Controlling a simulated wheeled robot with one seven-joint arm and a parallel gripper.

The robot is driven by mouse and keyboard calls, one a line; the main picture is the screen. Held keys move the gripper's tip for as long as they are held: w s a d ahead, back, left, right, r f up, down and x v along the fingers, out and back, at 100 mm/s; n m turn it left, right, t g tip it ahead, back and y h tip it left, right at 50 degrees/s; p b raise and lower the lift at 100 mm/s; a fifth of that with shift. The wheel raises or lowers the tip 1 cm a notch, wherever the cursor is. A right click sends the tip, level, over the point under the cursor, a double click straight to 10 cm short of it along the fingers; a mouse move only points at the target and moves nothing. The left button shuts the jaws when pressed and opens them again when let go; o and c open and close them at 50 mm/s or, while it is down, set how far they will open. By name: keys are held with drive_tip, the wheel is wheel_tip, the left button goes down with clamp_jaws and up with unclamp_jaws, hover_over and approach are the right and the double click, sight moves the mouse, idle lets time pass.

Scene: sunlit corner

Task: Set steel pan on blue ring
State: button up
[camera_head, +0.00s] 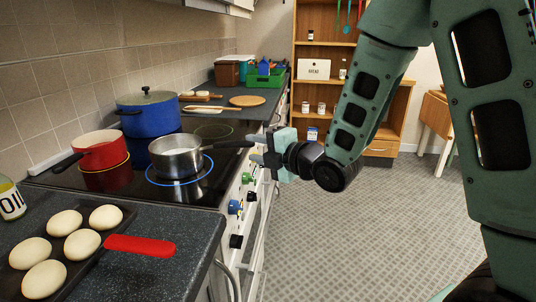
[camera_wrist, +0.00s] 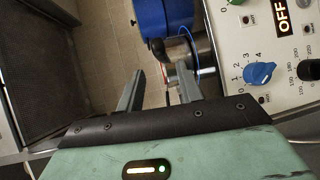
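The steel pan (camera_head: 178,160) stands upright on the black glass cooktop, inside the blue ring (camera_head: 152,182) as far as I can see. The ring shows around its front and sides; its back is partly hidden by the pan. The pan's dark handle points right, toward my gripper (camera_head: 258,151). My gripper is at the handle's end, past the cooktop's right edge, its fingers spread. In the wrist view, my gripper (camera_wrist: 158,85) has its fingers apart, with part of the steel pan (camera_wrist: 203,50) and a bit of the blue ring (camera_wrist: 187,35) beyond them.
A blue pot (camera_head: 150,117) stands behind the pan, and a red pan (camera_head: 100,151) stands to its left. A tray of buns (camera_head: 115,240) with a red handle lies on the front counter. Knobs (camera_head: 236,207) line the stove front. The floor (camera_head: 340,230) at right is clear.

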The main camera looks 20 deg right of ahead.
drive_tip(key=s+b, duration=0.1)
drive_tip(key=b, duration=0.3)
drive_tip(key=shift+s+d+f, duration=0.15)
drive_tip(key=shift+d, duration=0.05)
drive_tip(key=b+v, duration=0.1)
drive_tip(key=b, duration=0.2)
drive_tip(key=b+v, duration=0.1)
drive_tip(key=b, duration=0.3)
drive_tip(key=shift+s+d+r, duration=0.15)
drive_tip(key=shift+s+r, duration=0.1)
